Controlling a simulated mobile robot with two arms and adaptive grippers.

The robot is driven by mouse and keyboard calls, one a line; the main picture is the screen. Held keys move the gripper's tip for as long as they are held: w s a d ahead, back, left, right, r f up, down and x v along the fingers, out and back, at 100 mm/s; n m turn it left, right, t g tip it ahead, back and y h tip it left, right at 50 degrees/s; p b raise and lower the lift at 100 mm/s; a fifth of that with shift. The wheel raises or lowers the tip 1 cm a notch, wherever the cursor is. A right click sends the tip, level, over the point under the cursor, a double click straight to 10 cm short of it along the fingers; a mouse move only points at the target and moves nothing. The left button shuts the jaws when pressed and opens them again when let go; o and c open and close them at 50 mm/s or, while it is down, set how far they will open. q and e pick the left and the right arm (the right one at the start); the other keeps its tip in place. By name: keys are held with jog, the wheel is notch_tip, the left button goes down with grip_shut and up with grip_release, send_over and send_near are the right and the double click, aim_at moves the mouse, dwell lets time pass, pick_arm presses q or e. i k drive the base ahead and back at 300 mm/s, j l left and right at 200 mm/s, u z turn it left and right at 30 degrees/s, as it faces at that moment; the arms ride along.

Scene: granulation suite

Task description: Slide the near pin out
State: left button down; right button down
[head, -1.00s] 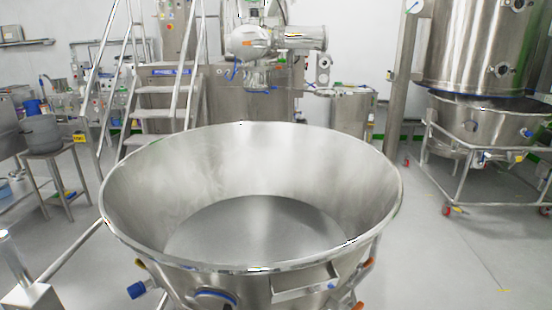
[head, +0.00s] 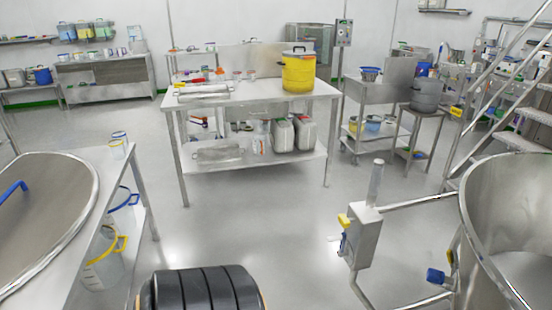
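I cannot make out a pin for certain in the head view. A grey metal box with an upright post (head: 365,228) stands on the tube frame beside the large steel bowl (head: 480,218). A small yellow tab (head: 344,220) and a blue part show on the box's left side; whether either belongs to a pin I cannot tell. The bowl is cut off by the right edge. Neither of my grippers is in view.
A steel table (head: 230,94) with a yellow pot (head: 298,74) stands at the back middle. A bench (head: 122,168) with pails below is at left. Steps (head: 505,125) rise at right.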

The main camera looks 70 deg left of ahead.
aim_at(344, 222)
jog(key=u, duration=1.65)
